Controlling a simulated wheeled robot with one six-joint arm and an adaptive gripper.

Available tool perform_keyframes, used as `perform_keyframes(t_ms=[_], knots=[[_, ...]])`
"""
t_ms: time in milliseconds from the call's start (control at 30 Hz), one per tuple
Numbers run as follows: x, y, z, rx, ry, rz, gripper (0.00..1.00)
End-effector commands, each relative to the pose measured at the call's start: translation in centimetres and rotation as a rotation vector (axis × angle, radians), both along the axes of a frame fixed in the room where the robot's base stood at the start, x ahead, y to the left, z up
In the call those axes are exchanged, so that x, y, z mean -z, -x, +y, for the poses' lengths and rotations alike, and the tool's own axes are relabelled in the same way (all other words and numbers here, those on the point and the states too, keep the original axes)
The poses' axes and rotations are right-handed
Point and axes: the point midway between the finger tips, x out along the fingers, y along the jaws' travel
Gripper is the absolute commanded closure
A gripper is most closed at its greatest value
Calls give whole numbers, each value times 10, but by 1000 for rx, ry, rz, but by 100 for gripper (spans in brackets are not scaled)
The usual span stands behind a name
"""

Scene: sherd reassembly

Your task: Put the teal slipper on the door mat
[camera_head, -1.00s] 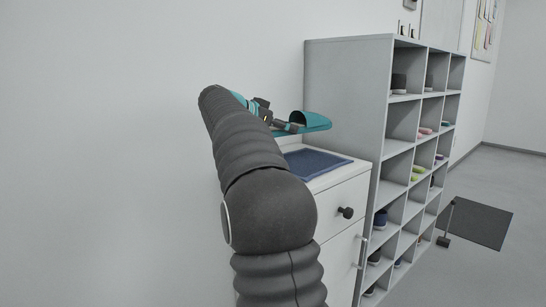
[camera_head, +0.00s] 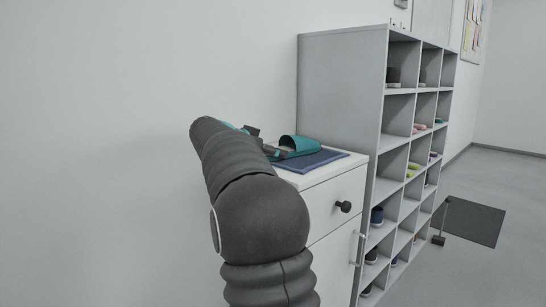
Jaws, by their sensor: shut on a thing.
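The teal slipper (camera_head: 300,143) is at the far end of my arm, low over a blue mat (camera_head: 322,160) on top of the white cabinet. I cannot tell whether its sole touches this mat. My gripper (camera_head: 275,153) is shut on the slipper's left end; my arm partly hides the gripper and that end. A dark grey mat (camera_head: 470,222) lies flat on the floor at the far right, well away from the slipper. It looks like the door mat.
The white cabinet (camera_head: 335,225) has a dark round knob at its front. A tall grey shelf unit (camera_head: 340,85) with several shoes in its compartments stands just right of it. A thin upright post (camera_head: 440,225) stands beside the floor mat. The floor at the right is mostly clear.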

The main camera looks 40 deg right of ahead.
Motion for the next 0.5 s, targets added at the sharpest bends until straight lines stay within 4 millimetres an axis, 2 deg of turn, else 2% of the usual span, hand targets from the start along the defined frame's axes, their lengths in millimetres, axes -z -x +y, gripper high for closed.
perform_keyframes(t_ms=[500], knots=[[10,0,0,1,-6,4,100]])
